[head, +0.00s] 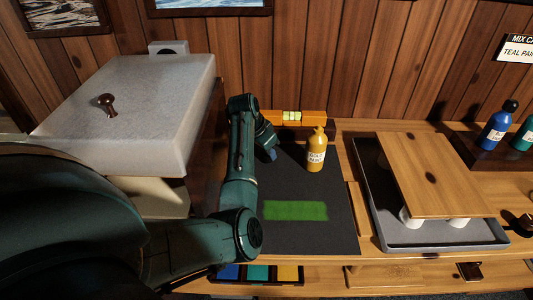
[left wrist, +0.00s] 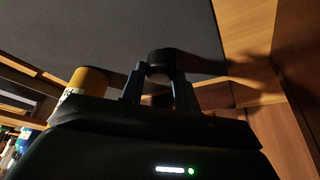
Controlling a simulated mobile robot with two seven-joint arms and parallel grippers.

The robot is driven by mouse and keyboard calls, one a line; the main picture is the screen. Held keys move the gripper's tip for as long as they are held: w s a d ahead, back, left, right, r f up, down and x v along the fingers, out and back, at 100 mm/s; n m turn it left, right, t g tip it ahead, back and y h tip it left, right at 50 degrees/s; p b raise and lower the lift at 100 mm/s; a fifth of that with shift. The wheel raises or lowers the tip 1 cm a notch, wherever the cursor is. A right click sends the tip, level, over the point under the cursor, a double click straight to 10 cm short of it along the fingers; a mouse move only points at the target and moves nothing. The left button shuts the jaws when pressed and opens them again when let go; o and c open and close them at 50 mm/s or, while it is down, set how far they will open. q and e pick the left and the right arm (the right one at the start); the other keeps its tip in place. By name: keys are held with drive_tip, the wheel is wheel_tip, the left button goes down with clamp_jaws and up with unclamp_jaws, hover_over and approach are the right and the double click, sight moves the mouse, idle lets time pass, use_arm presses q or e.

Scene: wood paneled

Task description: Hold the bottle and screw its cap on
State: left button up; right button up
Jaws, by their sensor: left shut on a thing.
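The yellow bottle (head: 316,158) with a pale label stands upright on the dark mat (head: 290,236), towards its back right. It also shows in the left wrist view (left wrist: 88,80), left of the fingers, with its top hidden. My left gripper (head: 272,153) is left of the bottle, apart from it and low over the mat. In the left wrist view my left gripper (left wrist: 160,75) is shut on a dark round cap (left wrist: 160,56) between its fingertips. The cap cannot be made out in the head view. My right gripper is in neither view.
A green patch (head: 295,210) lies on the mat. An orange spirit level (head: 300,118) is behind it. At right a grey tray (head: 440,237) holds a wooden board (head: 432,175) on white supports. A blue bottle (head: 497,130) stands farther right. A large pale box (head: 130,110) is at left.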

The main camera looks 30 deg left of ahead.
use_arm(q)
wheel_tip(320, 180, up, 9)
drive_tip(key=shift+r+b, duration=0.2)
drive_tip(key=shift+b, duration=0.15)
drive_tip(key=shift+d, duration=0.1)
